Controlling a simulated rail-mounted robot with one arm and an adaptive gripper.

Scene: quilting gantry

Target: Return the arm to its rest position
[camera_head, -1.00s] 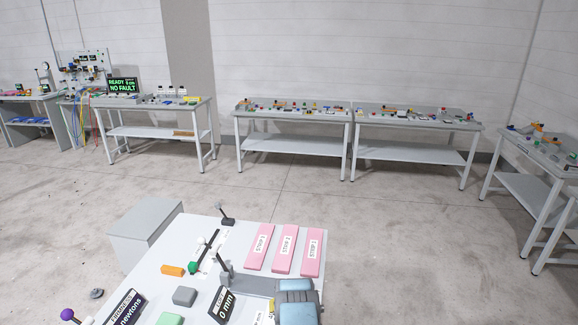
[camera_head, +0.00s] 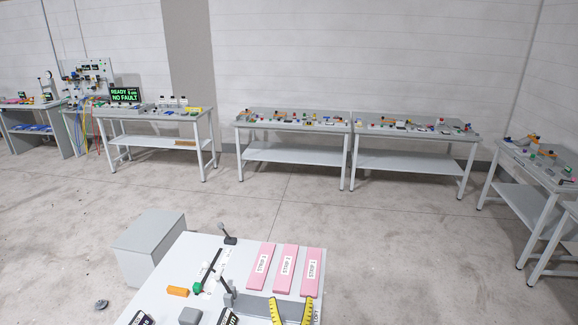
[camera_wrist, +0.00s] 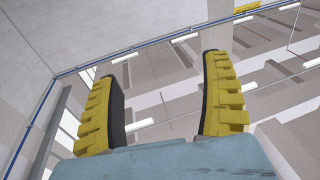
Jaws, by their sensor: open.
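My gripper (camera_head: 291,310) shows at the bottom edge of the head view, in front of the pink strips. Its two yellow ribbed fingers stand apart and point up. In the wrist view my gripper (camera_wrist: 160,75) is open, with nothing between the fingers. Behind the fingers there are only pale walls and the ceiling with strip lights, so it points upward. The rest of my arm is below the picture and hidden.
A white worktable (camera_head: 203,250) is close in front, with pink strips (camera_head: 286,268), an orange block (camera_head: 177,291), a green-knobbed slider (camera_head: 198,287) and a grey block (camera_head: 190,316). A grey box (camera_head: 148,240) stands left of it. Benches (camera_head: 292,128) line the far wall; open floor lies between.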

